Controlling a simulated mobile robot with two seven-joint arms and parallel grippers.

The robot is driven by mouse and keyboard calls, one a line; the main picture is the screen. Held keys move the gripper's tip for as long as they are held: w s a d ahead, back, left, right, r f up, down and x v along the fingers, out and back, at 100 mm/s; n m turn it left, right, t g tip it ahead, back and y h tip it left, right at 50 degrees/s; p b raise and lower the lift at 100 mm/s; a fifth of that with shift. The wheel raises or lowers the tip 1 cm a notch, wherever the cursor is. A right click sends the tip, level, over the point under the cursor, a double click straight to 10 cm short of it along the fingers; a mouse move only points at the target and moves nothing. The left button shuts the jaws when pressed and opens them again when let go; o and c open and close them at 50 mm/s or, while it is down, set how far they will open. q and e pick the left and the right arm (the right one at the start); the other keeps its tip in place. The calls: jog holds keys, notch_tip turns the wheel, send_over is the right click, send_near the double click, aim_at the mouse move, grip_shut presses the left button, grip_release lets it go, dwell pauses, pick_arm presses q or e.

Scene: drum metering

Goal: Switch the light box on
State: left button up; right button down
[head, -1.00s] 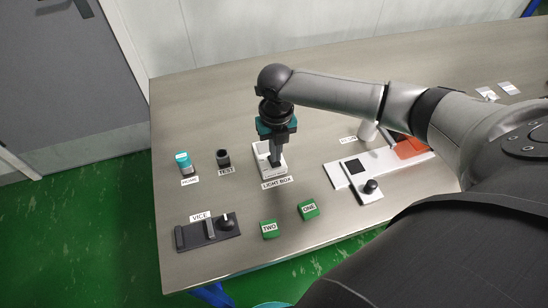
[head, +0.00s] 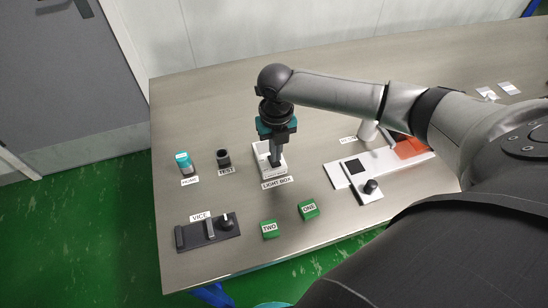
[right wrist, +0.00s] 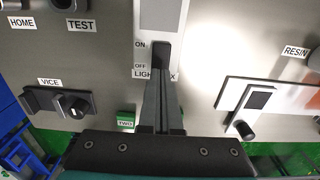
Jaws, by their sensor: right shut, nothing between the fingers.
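The light box (head: 261,150) is a white box on the table with a "LIGHT BOX" label at its front edge; it also shows in the right wrist view (right wrist: 150,73). In the right wrist view its dark switch (right wrist: 160,55) sits beside the "ON" and "OFF" marks. My right gripper (head: 276,160) points down over the box and is shut and empty. In the right wrist view its fingertips (right wrist: 158,75) are at the switch's lower, "OFF" end and cover part of the label. I cannot tell whether they touch the switch. My left gripper is not in view.
Left of the box stand a teal-capped item (head: 184,162) on the "HOME" spot and a dark cup (head: 223,158) at "TEST". A black vice (head: 208,233) and two green blocks (head: 269,230) lie in front. A white plate with a black knob (head: 371,186) is on the right.

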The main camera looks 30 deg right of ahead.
jog(key=shift+f+b, duration=0.5)
jog(key=shift+f, duration=0.45)
dwell(0.4)
notch_tip(320, 180, up, 7)
jog(key=p, duration=0.8)
dwell(0.4)
